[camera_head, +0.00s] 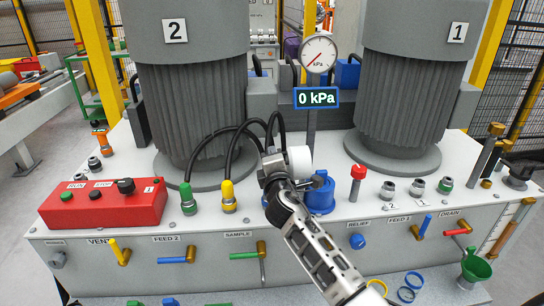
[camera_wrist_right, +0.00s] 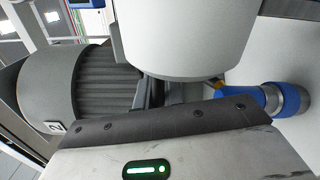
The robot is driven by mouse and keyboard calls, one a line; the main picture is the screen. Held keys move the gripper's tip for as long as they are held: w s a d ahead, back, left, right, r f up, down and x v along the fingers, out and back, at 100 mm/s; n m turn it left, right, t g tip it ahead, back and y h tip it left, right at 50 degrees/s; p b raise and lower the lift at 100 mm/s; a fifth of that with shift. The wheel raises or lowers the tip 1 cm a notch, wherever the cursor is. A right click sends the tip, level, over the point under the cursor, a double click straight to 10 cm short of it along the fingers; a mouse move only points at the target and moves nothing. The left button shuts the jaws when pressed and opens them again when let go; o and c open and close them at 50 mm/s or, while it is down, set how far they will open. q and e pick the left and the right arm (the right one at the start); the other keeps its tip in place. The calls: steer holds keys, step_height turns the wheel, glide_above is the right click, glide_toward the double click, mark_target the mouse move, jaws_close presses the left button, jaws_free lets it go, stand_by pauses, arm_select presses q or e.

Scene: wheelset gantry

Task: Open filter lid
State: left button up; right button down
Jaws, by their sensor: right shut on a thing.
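The blue filter housing (camera_head: 321,200) stands on the grey deck right of centre in the head view. My right gripper (camera_head: 283,166) is just left of and above it, shut on a white cylinder (camera_head: 299,159). The cylinder fills the top middle of the right wrist view (camera_wrist_right: 190,40). A dark piece (camera_head: 319,181) shows at the housing's top; I cannot tell whether it is the lid or part of my gripper. My right arm hides part of the housing's left side. My left gripper is not in view.
Two grey ribbed motors, number 2 (camera_head: 195,110) and number 1 (camera_head: 410,100), flank the gauge post (camera_head: 310,125). Black hoses (camera_head: 232,145) lie just left of my gripper. A red control box (camera_head: 103,203) is at left.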

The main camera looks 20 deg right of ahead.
steer(key=shift+r, duration=0.2)
steer(key=c, duration=1.5)
jaws_free()
steer(key=shift+f, duration=0.1)
steer(key=v, duration=1.6)
steer(key=shift+b, duration=0.4)
steer(key=shift+f, duration=0.1)
steer(key=s+a+f+m+g+y, duration=0.2)
steer(key=s+a+f+m+y, duration=0.1)
steer(key=s+f, duration=0.3)
steer(key=s+a+f+m+g+y, duration=0.2)
steer(key=s+a+f+m+y, duration=0.1)
steer(key=s+f+m, duration=0.3)
steer(key=s+a+f+m+g+y, duration=0.2)
steer(key=s+f+m, duration=0.3)
steer(key=f, duration=0.4)
steer(key=shift+s+a+f+g+y, duration=0.15)
steer(key=shift+s+a+y, duration=0.1)
steer(key=shift+s, duration=0.15)
steer(key=shift+s+a+f+g+y, duration=0.15)
steer(key=shift+s+a+y, duration=0.1)
steer(key=shift+s, duration=0.2)
